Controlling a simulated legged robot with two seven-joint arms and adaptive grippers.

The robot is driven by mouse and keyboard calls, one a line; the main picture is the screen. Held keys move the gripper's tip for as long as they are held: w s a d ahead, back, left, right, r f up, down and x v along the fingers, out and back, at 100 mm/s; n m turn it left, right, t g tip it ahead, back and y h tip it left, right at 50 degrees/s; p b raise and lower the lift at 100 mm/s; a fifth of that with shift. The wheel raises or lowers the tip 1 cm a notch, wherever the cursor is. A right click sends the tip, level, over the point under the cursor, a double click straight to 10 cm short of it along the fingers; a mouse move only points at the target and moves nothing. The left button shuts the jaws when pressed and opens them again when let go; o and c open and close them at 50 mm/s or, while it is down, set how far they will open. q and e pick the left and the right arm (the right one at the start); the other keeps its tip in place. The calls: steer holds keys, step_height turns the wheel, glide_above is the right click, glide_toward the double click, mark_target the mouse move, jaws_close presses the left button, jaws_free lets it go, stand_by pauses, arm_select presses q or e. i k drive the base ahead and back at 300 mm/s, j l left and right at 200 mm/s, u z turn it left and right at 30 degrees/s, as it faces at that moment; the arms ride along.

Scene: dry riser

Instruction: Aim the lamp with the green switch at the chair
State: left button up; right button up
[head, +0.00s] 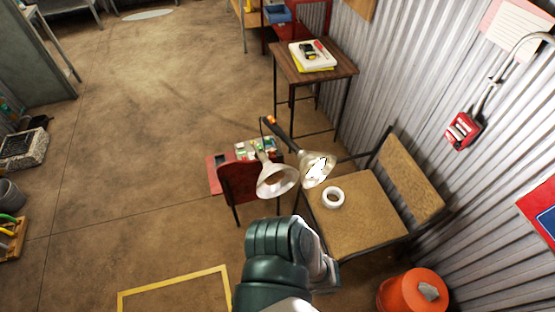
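Two lamps with silvery bowl shades stand close together in the middle of the head view. The left lamp (277,181) has its open side tipped down and toward me. The right lamp (317,169) has its mouth turned toward the lower right, the chair side, and a dark neck with an orange part at its far end. I cannot make out a green switch for certain on either lamp. The chair (360,215) has a tan seat and backrest on a dark frame. My dark green arm shows at bottom centre, short of the lamps; no gripper fingers are visible.
A white tape roll (333,198) lies on the chair seat. A wooden table (345,68) stands behind, an orange bucket (412,293) at lower right. Corrugated wall borders the right; open floor lies left.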

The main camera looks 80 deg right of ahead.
mark_target(266, 163)
steer(key=z, duration=2.7)
steer(key=i+j+u, duration=0.2)
steer(key=j+u, duration=0.25)
steer(key=i+j+u, duration=0.3)
steer(key=u, duration=0.2)
steer(key=i+j+u, duration=0.3)
steer(key=u, duration=0.15)
steer(key=i+j+z, duration=0.1)
steer(key=i+z, duration=0.25)
steer(key=i+j+z, duration=0.15)
steer(key=i+z, duration=0.2)
steer(key=k, duration=0.05)
